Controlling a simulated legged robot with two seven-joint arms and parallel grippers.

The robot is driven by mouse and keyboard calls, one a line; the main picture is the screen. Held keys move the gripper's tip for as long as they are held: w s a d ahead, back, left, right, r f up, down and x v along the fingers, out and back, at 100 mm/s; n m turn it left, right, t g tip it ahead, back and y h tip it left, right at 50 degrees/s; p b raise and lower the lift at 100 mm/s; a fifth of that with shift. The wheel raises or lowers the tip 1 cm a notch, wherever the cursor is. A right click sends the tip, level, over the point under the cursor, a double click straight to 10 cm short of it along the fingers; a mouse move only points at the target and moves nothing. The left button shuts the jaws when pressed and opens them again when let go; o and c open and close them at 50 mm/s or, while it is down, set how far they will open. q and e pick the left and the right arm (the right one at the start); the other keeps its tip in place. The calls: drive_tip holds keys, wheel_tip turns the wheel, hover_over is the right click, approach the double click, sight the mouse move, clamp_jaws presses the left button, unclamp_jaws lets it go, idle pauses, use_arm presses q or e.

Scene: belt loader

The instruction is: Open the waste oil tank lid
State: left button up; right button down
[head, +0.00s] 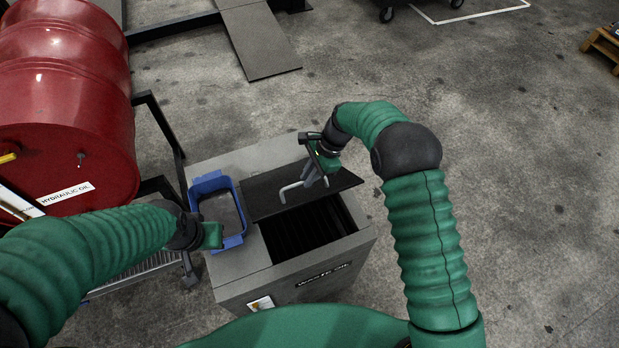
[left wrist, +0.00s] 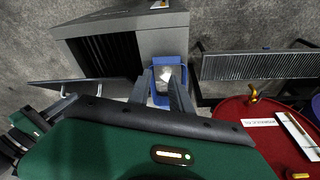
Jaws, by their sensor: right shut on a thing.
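The waste oil tank (head: 240,271) is a grey box with a dark, slatted opening in its top. Its dark lid (head: 262,200) is tilted up, leaving the near side of the opening uncovered. It also shows in the left wrist view (left wrist: 100,84). My right gripper (head: 322,178) is shut on the lid's pale bar handle (head: 291,187); its fingertips are partly hidden. My left gripper (head: 216,236) is over the near end of the blue container on the tank. In the left wrist view its fingers (left wrist: 160,92) are apart, with nothing held between them.
The blue container (head: 232,242) sits on the tank's left part. A red hydraulic oil drum (head: 65,110) lies on a dark rack at left. A ramp (head: 258,45) is behind. A pallet (head: 602,45) stands far right. The floor right of the tank is clear.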

use_arm(q)
drive_tip(key=shift+w+d+f, duration=0.1)
drive_tip(key=shift+c, duration=1.2)
drive_tip(key=w+d+f+n, duration=0.1)
drive_tip(key=d+n, duration=0.2)
drive_tip(key=w+d+f+n+t+h, duration=0.1)
drive_tip(key=w+d+n, duration=0.1)
drive_tip(key=d+n, duration=0.1)
drive_tip(key=w+d+f+n+t, duration=0.1)
drive_tip(key=w+d+n, duration=0.1)
drive_tip(key=d+n, duration=0.1)
drive_tip(key=shift+n+h, duration=0.3)
drive_tip(key=shift+n, duration=0.2)
clamp_jaws()
drive_tip(key=w+d+f+n+t, duration=0.15)
drive_tip(key=d+n, duration=0.25)
drive_tip(key=n, duration=0.5)
drive_tip(key=s+d+f+n+t, duration=0.1)
drive_tip(key=d+f+n, duration=0.15)
drive_tip(key=n, duration=0.55)
drive_tip(key=s+f+n+y, duration=0.1)
drive_tip(key=s+n+y, duration=0.3)
drive_tip(key=n, duration=0.8)
drive_tip(key=w+a+f, duration=0.2)
drive_tip(key=w+f, duration=0.3)
drive_tip(key=w, duration=0.2)
drive_tip(key=shift+w+a+n+g, duration=0.3)
drive_tip(key=shift+w+g, duration=0.05)
drive_tip(key=shift+g, duration=0.1)
